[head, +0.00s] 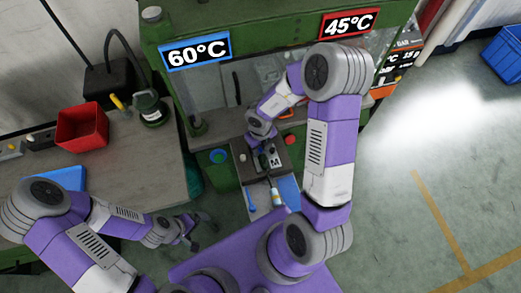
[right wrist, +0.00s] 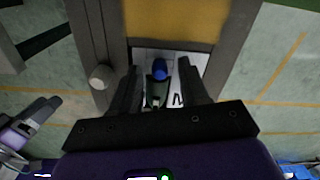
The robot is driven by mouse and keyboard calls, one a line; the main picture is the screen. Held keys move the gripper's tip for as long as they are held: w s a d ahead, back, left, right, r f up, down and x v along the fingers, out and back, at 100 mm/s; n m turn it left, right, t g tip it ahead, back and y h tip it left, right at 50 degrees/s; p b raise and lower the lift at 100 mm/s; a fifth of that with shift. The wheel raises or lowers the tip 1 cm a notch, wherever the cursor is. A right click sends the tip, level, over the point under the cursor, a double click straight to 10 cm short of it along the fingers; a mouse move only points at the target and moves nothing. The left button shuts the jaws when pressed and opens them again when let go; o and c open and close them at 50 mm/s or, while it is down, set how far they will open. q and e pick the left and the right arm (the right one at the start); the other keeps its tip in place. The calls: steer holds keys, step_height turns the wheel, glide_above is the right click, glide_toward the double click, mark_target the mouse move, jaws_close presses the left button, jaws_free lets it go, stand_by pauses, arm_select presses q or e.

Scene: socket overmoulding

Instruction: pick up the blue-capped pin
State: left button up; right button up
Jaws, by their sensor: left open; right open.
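The blue-capped pin (right wrist: 160,69) shows in the right wrist view on a pale plate (right wrist: 196,62), its blue cap uppermost and a dark greenish body below it. My right gripper (right wrist: 157,80) is open, with one finger to each side of the pin and visible gaps between. I cannot tell the height of the fingertips over the plate. In the head view my right gripper (head: 262,146) is over the press's front ledge, and the pin is not clear there. My left gripper (head: 189,230) is open and empty at the lower left, away from the ledge.
The green press (head: 205,25) carries 60°C (head: 196,52) and 45°C (head: 348,22) signs. A plate marked M (head: 274,160) and a blue tray (head: 288,188) lie at the front. A red bin (head: 82,129) stands on the left bench.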

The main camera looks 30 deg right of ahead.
steer(key=c, duration=0.7)
jaws_close()
steer(key=shift+s+d, duration=0.1)
